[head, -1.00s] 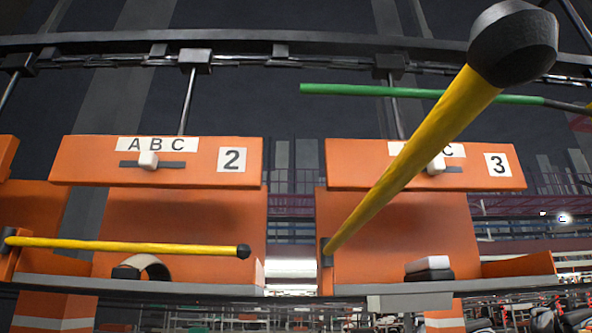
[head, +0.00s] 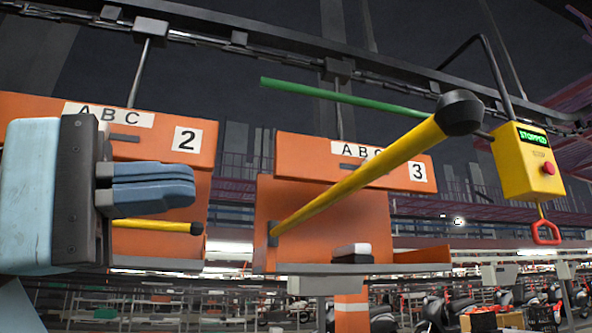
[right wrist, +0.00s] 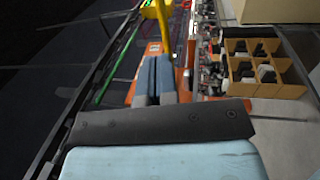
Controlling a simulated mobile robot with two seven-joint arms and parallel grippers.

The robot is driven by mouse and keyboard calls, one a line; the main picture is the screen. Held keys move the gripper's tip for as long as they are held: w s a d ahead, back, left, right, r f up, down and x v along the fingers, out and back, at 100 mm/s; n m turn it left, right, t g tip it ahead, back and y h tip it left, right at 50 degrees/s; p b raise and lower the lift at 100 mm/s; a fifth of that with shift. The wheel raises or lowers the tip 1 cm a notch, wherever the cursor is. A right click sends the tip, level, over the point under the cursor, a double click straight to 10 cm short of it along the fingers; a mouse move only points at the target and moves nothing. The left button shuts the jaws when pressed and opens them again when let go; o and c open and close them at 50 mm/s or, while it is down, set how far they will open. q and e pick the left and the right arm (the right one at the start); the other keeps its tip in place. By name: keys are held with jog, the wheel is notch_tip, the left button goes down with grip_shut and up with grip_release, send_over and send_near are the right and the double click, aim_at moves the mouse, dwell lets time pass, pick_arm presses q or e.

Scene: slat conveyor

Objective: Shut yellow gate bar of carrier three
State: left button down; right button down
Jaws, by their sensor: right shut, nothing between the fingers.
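Carrier three (head: 290,150) is the orange hanging carrier with the label 3, in the middle of the head view. Its yellow gate bar (head: 370,168) is hinged at the carrier's left side and swings out toward me and up to the right, ending in a black knob (head: 459,112). The bar stands open and hides part of the ABC label. My right gripper (head: 188,187) is at the left, in front of carrier two, shut and empty, apart from the bar. The fingers show in the right wrist view (right wrist: 155,78), with a yellow bar (right wrist: 163,30) beyond. My left gripper is not in view.
Carrier two (head: 195,160) has its own yellow bar (head: 155,225) lying across its front. A white and dark item (head: 352,252) lies on carrier three's shelf. A green rod (head: 340,97) crosses above. A yellow control box (head: 528,160) reading STOPPED hangs at the right.

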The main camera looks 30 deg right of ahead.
aim_at(361, 174)
jog(key=p+x, duration=0.2)
jog(key=x, duration=0.5)
jog(key=p+x, duration=0.2)
jog(key=x, duration=0.4)
jog(key=shift+w+d+r, duration=0.1)
jog(key=shift+d, duration=0.55)
